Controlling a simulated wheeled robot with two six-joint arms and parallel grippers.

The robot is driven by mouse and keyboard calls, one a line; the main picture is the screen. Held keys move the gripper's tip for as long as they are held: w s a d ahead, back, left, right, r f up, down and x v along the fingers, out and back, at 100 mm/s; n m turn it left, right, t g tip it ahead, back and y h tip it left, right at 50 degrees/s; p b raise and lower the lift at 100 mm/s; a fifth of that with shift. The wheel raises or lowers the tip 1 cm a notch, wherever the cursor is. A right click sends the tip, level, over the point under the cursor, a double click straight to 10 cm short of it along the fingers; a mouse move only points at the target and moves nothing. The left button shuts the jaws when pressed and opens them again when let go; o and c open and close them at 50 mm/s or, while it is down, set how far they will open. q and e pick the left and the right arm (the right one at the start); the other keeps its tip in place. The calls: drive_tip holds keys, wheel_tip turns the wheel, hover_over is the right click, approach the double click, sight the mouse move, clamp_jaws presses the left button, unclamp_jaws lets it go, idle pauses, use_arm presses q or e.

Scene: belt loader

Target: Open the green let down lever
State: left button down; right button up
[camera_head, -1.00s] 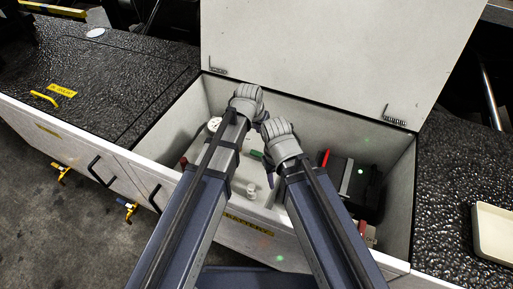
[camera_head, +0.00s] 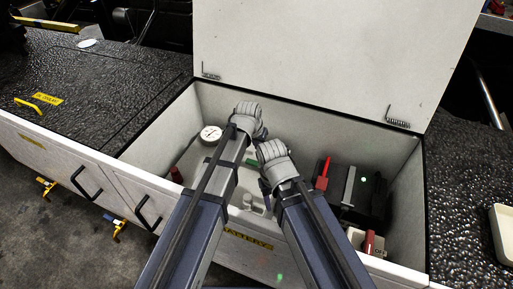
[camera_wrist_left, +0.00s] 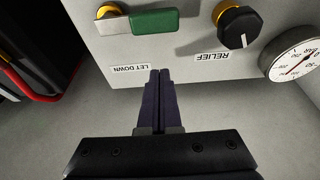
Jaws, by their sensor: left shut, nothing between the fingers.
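The green let down lever (camera_wrist_left: 154,21) shows in the left wrist view at the top, on a pale panel with a brass fitting at its left end. A LET DOWN label (camera_wrist_left: 130,68) sits just below it. My left gripper (camera_wrist_left: 158,74) is shut and empty, its tips just below the lever and apart from it in the picture. In the head view a bit of the green lever (camera_head: 252,162) shows between my two arms. My left gripper (camera_head: 262,134) and right gripper (camera_head: 265,187) are both over the open box; the right fingers are mostly hidden by the wrist.
A black RELIEF knob (camera_wrist_left: 238,28) and a round gauge (camera_wrist_left: 292,54) sit right of the lever. The open box (camera_head: 140,154) has a raised lid (camera_head: 330,60) behind. A black battery (camera_head: 352,197) with red parts lies right of my arms.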

sight(257, 165)
use_arm(q)
drive_tip(key=shift+b+x, duration=0.55)
drive_tip(key=shift+x, duration=0.6)
drive_tip(key=s, duration=0.1)
drive_tip(key=s+a, duration=0.1)
drive_tip(key=s, duration=0.2)
drive_tip(key=shift+a+r, duration=0.25)
drive_tip(key=shift+a, duration=0.05)
use_arm(e)
drive_tip(key=shift+f, duration=0.85)
